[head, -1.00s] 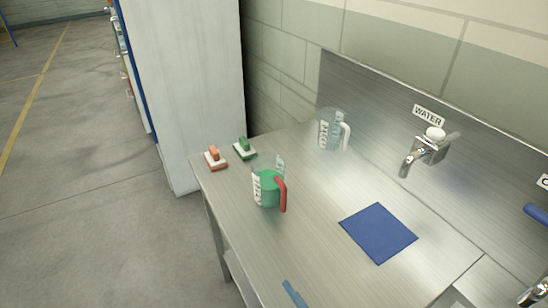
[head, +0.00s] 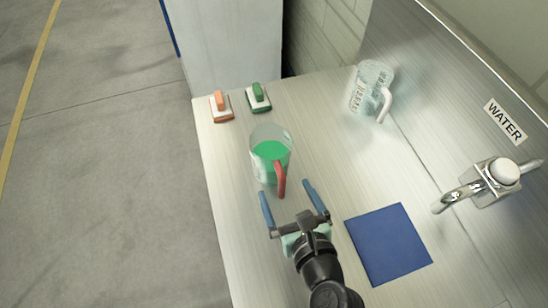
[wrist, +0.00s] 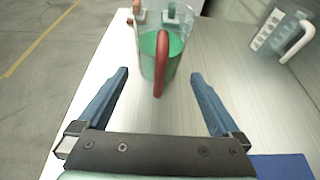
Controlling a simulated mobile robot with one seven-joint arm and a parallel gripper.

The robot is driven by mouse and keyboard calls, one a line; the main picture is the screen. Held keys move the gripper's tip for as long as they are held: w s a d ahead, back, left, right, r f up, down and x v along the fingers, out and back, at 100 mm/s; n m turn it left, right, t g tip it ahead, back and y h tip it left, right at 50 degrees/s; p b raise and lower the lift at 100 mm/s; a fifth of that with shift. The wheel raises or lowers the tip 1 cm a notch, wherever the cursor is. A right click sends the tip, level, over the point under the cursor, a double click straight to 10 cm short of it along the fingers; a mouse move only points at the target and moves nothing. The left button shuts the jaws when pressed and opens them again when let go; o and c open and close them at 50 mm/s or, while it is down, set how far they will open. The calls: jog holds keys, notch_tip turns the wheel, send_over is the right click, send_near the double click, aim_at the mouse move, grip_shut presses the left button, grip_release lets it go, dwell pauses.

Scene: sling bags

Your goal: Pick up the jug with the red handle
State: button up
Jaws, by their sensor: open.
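The jug with the red handle (head: 268,160) stands upright on the steel counter and holds green liquid. Its red handle (head: 280,180) faces my gripper (head: 287,192). My gripper is open and empty, its two blue fingers spread just in front of the jug, with the handle between their lines. In the wrist view the jug (wrist: 149,65) is ahead of the fingertips, and its red handle (wrist: 161,62) shows centrally between the fingers (wrist: 158,76). The fingers do not appear to touch the jug.
A clear jug with a white handle (head: 369,88) stands at the back right by the steel backsplash. An orange brush (head: 220,106) and a green brush (head: 258,97) lie behind the red-handled jug. A blue mat (head: 388,244) and a water tap (head: 490,184) are to the right.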

jog(key=x, duration=0.7)
jog(key=shift+w+a+f, duration=0.1)
jog(key=shift+f, duration=0.15)
jog(key=shift+c, duration=0.3)
jog(key=c, duration=1.4)
jog(key=shift+r, duration=0.15)
grip_shut()
